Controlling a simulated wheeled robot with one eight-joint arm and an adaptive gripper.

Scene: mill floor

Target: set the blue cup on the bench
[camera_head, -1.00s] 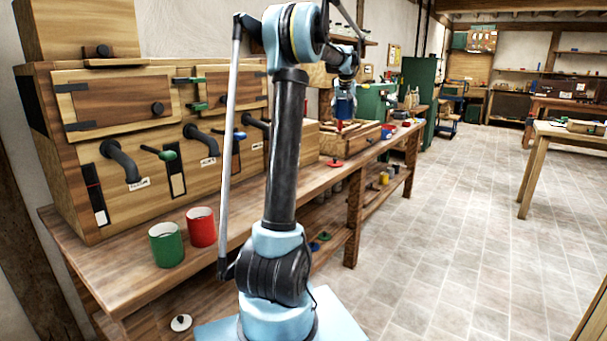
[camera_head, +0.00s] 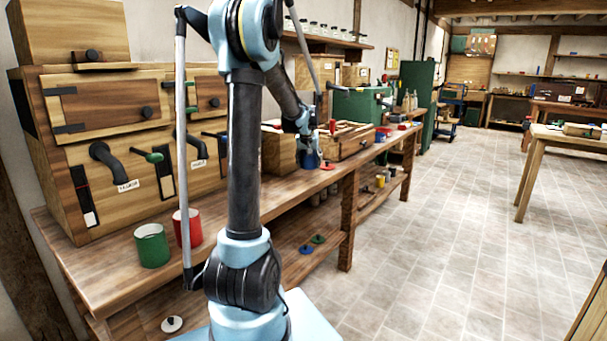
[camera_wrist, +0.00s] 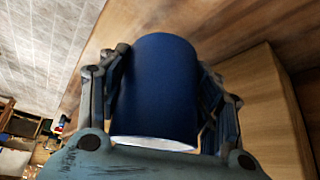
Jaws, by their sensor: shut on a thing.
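The blue cup (camera_head: 310,160) is in my gripper (camera_head: 311,147), low over the far part of the wooden bench (camera_head: 105,272), in front of a wooden box. In the wrist view the blue cup (camera_wrist: 155,90) fills the middle, and the fingers of my gripper (camera_wrist: 160,100) close on it from both sides. Its pale rim shows at the lower end, towards the wrist. I cannot tell whether its base touches the bench top.
A green cup (camera_head: 151,245) and a red cup (camera_head: 187,228) stand on the near bench. A wooden cabinet (camera_head: 115,130) with handles lines the wall. A red lid-like disc (camera_head: 328,165) lies right of the blue cup. Open tiled floor (camera_head: 440,240) lies to the right.

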